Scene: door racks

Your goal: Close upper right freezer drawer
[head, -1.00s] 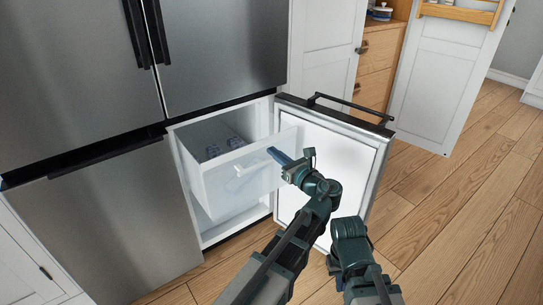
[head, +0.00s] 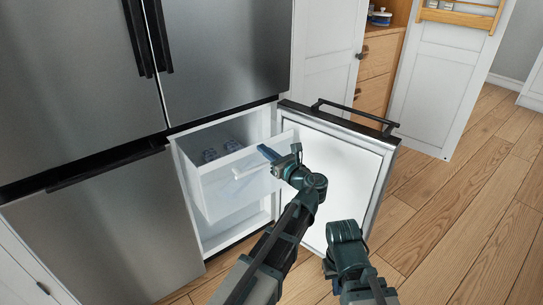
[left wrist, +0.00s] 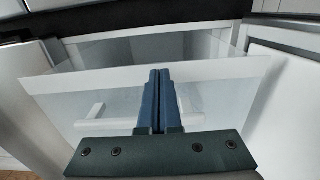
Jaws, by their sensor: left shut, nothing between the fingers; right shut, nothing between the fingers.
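The upper right freezer drawer (head: 228,190) is a translucent white box, pulled out of the open right freezer compartment. It also shows in the left wrist view (left wrist: 225,95), with its pale handle bar (left wrist: 90,122) on the front. My left gripper (head: 266,153) is shut and empty at the drawer front, near its upper edge. In the left wrist view its blue fingers (left wrist: 155,88) overlap the front panel; I cannot tell if they touch it. My right arm is low in front of the open door; its gripper fingers are hidden.
The freezer door (head: 345,170) stands open to the right of the drawer, its black handle (head: 355,112) at the top. The left freezer door (head: 105,225) is closed. A wooden cabinet (head: 378,65) stands behind. The wooden floor to the right is clear.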

